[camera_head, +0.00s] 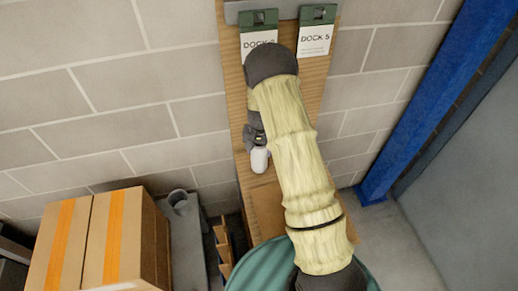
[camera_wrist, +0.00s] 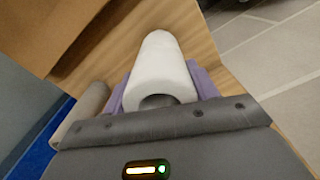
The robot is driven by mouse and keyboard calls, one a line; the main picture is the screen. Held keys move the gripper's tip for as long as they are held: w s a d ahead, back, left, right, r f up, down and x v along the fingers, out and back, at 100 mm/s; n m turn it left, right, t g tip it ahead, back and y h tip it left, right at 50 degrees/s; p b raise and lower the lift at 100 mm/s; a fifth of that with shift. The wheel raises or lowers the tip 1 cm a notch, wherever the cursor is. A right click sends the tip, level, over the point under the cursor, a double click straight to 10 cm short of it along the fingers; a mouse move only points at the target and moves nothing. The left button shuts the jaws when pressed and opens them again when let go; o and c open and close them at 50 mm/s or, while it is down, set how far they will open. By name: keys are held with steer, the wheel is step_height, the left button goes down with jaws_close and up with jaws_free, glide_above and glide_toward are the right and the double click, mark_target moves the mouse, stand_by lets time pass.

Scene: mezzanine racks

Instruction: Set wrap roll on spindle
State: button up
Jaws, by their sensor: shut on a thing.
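The white wrap roll (camera_wrist: 158,62) sits between the purple fingers of my gripper (camera_wrist: 163,85) in the wrist view. Its near end shows a dark hollow. In the head view the roll (camera_head: 259,160) shows as a small white end below my dark gripper (camera_head: 255,138), in front of a wooden board. My gripper is shut on the roll. My yellow-sleeved arm hides part of the board.
The wooden board (camera_head: 233,88) on the block wall carries two dock tags (camera_head: 315,38). Brown boxes with orange tape (camera_head: 112,230) stand at lower left. A green round surface (camera_head: 255,268) is at the bottom. A blue post (camera_head: 425,105) stands at right. The wrist view shows a grey-brown cylinder (camera_wrist: 82,110).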

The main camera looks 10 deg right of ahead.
steer(key=shift+s+d, duration=0.1)
steer(key=shift+s, duration=0.05)
steer(key=shift+f+b, duration=0.35)
steer(key=shift+f, duration=0.2)
steer(key=o, duration=0.7)
steer(key=shift+c, duration=0.2)
step_height(320, 180, up, 11)
steer(key=p, duration=0.7)
stand_by(0.7)
